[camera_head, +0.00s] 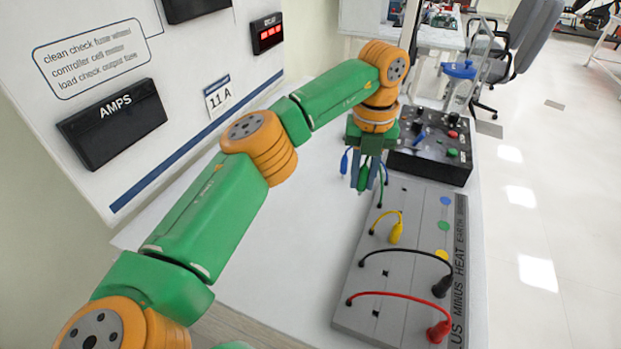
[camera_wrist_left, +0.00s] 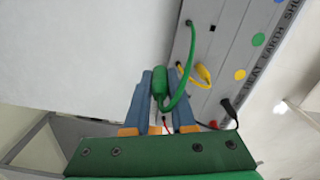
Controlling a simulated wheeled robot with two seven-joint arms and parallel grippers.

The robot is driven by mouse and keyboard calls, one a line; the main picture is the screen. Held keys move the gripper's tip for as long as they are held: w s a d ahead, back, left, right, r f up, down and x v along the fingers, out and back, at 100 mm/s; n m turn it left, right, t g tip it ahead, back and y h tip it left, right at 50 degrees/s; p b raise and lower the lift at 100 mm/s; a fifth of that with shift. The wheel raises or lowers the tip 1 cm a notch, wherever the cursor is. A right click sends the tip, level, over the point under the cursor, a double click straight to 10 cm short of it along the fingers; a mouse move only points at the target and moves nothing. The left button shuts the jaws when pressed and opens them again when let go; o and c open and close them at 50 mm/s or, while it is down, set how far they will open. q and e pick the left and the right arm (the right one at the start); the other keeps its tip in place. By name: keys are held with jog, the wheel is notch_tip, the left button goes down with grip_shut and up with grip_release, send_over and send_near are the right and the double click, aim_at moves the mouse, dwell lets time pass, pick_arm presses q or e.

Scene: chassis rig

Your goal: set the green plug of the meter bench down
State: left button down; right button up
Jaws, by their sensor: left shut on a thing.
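My left gripper (camera_head: 363,178) is shut on the green plug (camera_head: 362,180), above the white tabletop left of the grey lead board (camera_head: 408,260). In the left wrist view the green plug (camera_wrist_left: 159,88) sits between the blue fingers (camera_wrist_left: 154,100), and its green lead (camera_wrist_left: 184,84) loops to the board. The plug's tip points down in the head view; its gap to the table is hard to judge. A blue dot (camera_head: 446,201), a green dot (camera_head: 443,226) and a yellow dot (camera_head: 441,254) mark the board. My right gripper is not in view.
A yellow plug (camera_head: 397,233), a black plug (camera_head: 441,287) and a red plug (camera_head: 438,332) lie on the board with their leads. A black meter box (camera_head: 433,168) stands behind it. A white panel (camera_head: 60,150) rises at left. Bare tabletop (camera_head: 300,240) lies left of the board.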

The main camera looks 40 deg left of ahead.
pick_arm(q)
jog(key=a+f, duration=0.3)
jog(key=s+a+f, duration=0.1)
jog(key=a+f, duration=0.2)
jog(key=a, duration=0.1)
jog(key=a+f+p, duration=0.1)
jog(key=a+f, duration=0.1)
jog(key=a, duration=0.1)
jog(key=shift+s+a+f, duration=0.3)
jog(key=shift+a+f, duration=0.05)
jog(key=shift+f, duration=0.05)
notch_tip(320, 180, down, 2)
jog(key=shift+f+p, duration=0.25)
jog(key=shift+p, duration=0.05)
jog(key=shift+d+f, duration=0.1)
jog(key=shift+f, duration=0.15)
jog(key=c, duration=0.8)
grip_release()
jog(key=shift+o, duration=0.2)
jog(key=shift+r, duration=0.15)
notch_tip(320, 180, up, 12)
